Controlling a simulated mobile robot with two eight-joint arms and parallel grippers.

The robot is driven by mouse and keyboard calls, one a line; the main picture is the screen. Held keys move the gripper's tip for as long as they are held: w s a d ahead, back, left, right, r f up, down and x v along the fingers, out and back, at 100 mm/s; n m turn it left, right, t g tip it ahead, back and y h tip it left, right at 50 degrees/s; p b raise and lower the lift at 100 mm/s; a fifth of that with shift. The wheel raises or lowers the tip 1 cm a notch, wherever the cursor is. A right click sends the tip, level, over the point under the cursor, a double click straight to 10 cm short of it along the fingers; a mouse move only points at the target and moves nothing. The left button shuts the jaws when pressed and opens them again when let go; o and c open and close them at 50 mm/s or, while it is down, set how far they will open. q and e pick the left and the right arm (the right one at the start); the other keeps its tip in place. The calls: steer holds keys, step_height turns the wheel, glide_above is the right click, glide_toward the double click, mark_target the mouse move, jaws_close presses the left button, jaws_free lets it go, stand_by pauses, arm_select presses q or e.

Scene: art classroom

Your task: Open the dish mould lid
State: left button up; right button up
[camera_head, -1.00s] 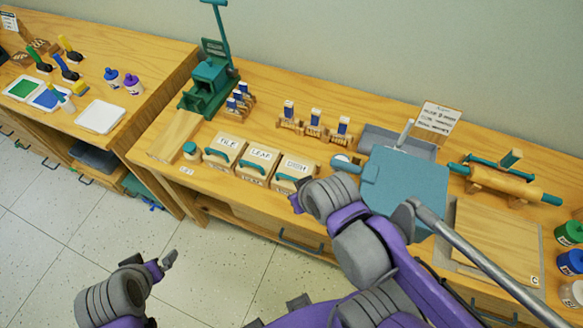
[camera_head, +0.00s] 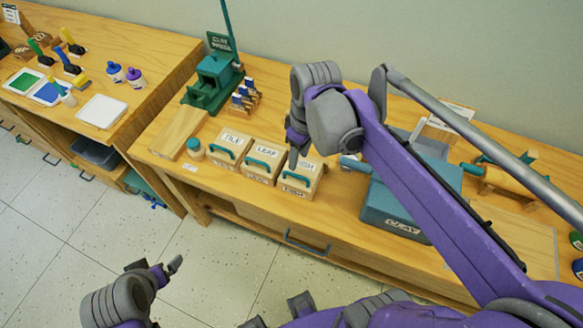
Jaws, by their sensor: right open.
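The dish mould (camera_head: 308,174) is the rightmost of three small wooden boxes in a row on the bench. Its lid is closed, with a teal handle on the front edge; my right arm partly covers its label. My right gripper (camera_head: 293,158) hangs at the left rear of the dish mould's lid, pointing down. It is open and holds nothing that I can see; whether it touches the lid I cannot tell. My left gripper (camera_head: 172,267) is low over the floor at the lower left, away from the bench; its jaw opening is unclear.
The leaf mould (camera_head: 264,160) and tile mould (camera_head: 230,148) stand close on the left. A teal clay box (camera_head: 398,215) is on the right, partly behind my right arm. A green press (camera_head: 214,80) stands behind left. The bench front strip is clear.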

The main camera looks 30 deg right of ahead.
steer(key=w+d+n+g, duration=0.2)
steer(key=w+n, duration=0.1)
steer(key=w, duration=0.1)
steer(key=b, duration=0.2)
glide_above(301, 168)
steer(key=s+a, duration=0.3)
steer(key=a, duration=0.1)
steer(key=shift+y, duration=0.4)
steer(key=f, duration=1)
steer(key=shift+w+d, duration=0.25)
arm_select(q)
step_height(301, 168, down, 2)
steer(key=shift+a+f, duration=0.1)
steer(key=shift+f, duration=0.15)
arm_select(e)
jaws_close()
